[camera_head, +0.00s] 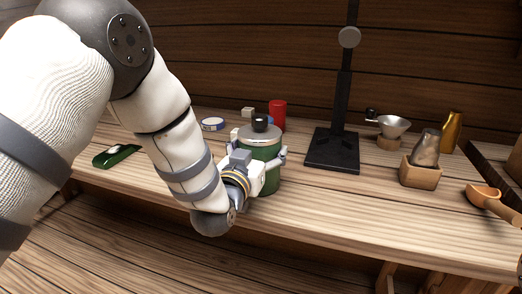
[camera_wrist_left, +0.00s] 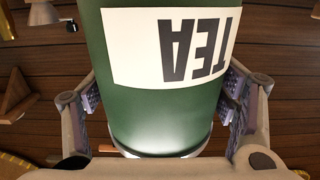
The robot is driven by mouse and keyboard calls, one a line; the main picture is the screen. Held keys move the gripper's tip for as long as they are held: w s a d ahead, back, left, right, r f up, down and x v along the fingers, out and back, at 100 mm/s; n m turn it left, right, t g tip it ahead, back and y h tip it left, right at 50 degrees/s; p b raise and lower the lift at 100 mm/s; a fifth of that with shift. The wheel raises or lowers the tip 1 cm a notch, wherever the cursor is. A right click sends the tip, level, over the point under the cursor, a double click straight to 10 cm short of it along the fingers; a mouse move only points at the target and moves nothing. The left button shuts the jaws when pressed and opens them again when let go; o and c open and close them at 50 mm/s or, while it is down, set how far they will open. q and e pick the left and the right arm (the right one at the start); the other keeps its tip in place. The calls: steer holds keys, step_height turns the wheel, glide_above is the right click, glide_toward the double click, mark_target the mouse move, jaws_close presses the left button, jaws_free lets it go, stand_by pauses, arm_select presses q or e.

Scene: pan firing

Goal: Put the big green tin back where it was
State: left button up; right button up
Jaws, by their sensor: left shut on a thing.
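The big green tin (camera_head: 272,178) has a grey lid and stands upright at the middle of the wooden bench. In the left wrist view the tin (camera_wrist_left: 160,122) fills the centre, with a white label reading TEA upside down. My left gripper (camera_head: 262,162) is shut on the tin's side; its two fingers also show in the left wrist view (camera_wrist_left: 165,98), one on each side of the tin. My arm hides part of the tin's left side. I cannot tell whether its base touches the bench. My right gripper is not in view.
A red can (camera_head: 278,114), small white block (camera_head: 248,112) and blue-white round tin (camera_head: 212,124) are behind. A black stand (camera_head: 333,150) is right of the tin. A green tray (camera_head: 117,156) lies left.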

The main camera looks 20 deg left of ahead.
arm_select(q)
steer(key=shift+r, duration=0.15)
steer(key=o, duration=2)
steer(key=shift+f, duration=0.2)
